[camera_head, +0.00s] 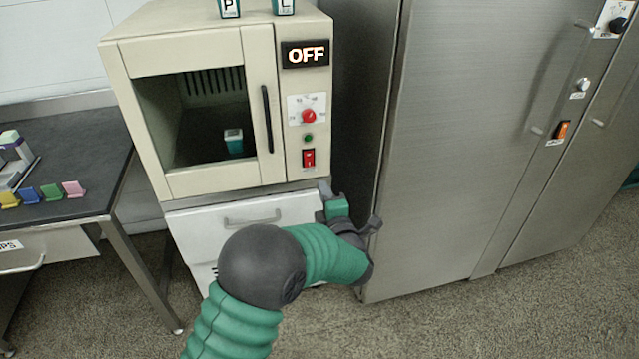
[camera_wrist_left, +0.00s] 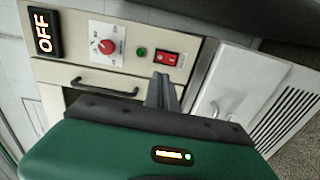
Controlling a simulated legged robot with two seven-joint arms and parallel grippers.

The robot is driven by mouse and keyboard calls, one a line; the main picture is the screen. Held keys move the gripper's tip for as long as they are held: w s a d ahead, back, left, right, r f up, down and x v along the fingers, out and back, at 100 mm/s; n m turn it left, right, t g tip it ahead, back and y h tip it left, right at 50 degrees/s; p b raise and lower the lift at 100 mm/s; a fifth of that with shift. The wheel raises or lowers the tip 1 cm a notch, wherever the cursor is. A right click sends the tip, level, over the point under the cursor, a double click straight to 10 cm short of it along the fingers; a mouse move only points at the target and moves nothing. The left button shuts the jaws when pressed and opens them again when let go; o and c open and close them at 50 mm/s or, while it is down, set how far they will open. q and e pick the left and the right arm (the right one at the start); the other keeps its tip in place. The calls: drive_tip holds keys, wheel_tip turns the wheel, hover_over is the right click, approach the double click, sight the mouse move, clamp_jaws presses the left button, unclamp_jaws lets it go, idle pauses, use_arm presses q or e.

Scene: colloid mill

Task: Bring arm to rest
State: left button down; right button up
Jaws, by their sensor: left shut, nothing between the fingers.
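My left arm comes in from the bottom of the head view and bends to the right. Its gripper (camera_head: 325,188) points up at the lower right corner of the cream oven (camera_head: 217,184), below the red rocker switch (camera_head: 308,158). In the left wrist view the closed fingers (camera_wrist_left: 162,84) are empty, and their tips appear just below the red switch (camera_wrist_left: 167,58). Whether they touch the oven is unclear. The oven's display (camera_head: 305,54) reads OFF. My right gripper is not in view.
A white drawer cabinet (camera_head: 190,228) stands under the oven, partly behind my arm. A tall steel cabinet (camera_head: 460,130) stands close on the right. A dark table (camera_head: 80,150) with small coloured blocks is at left. A small teal-and-white container (camera_head: 233,142) shows inside the oven.

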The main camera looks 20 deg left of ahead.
use_arm(q)
drive_tip(key=s+d+f+m+g+h, duration=0.2)
drive_tip(key=s+f+m+g+h, duration=0.15)
drive_tip(key=s+m+h, duration=0.35)
drive_tip(key=s+d+f+m+g+h, duration=0.25)
drive_tip(key=s+f+m, duration=0.25)
drive_tip(key=m, duration=0.4)
drive_tip(key=s+a+f+m+g, duration=0.1)
drive_tip(key=s+f+m+g, duration=0.15)
drive_tip(key=s, duration=0.45)
drive_tip(key=s+a+f+m+g, duration=0.1)
drive_tip(key=s+a+m+g, duration=0.15)
drive_tip(key=s, duration=0.45)
drive_tip(key=s+f+m+g, duration=0.2)
drive_tip(key=s+m, duration=0.2)
drive_tip(key=s, duration=0.4)
wheel_tip(320, 180, up, 24)
drive_tip(key=p, duration=2.4)
drive_tip(key=shift+w+f+n+t, duration=0.15)
drive_tip(key=shift+w+n+t, duration=0.15)
drive_tip(key=shift+w, duration=0.15)
